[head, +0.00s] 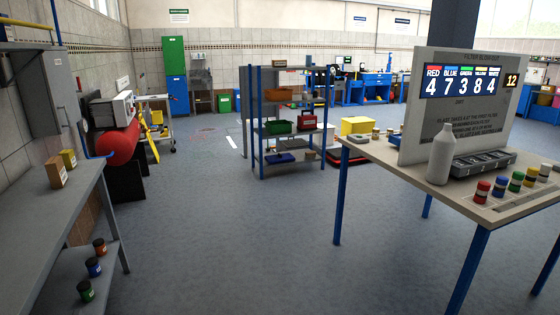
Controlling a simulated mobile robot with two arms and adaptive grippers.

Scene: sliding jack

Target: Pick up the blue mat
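I cannot clearly make out a blue mat in the head view. A flat blue item (280,158) lies on the lower board of the blue-framed shelf rack (260,125) in the middle distance. It is too small to tell whether it is a mat or a tray. Neither of my grippers shows in the view, so I see nothing held.
A grey bench (45,190) with boxes and jars stands at the left. A blue-legged table (400,170) at the right carries a sign board (455,125), a white bottle (441,150) and coloured jars. Grey floor (230,240) between them is clear.

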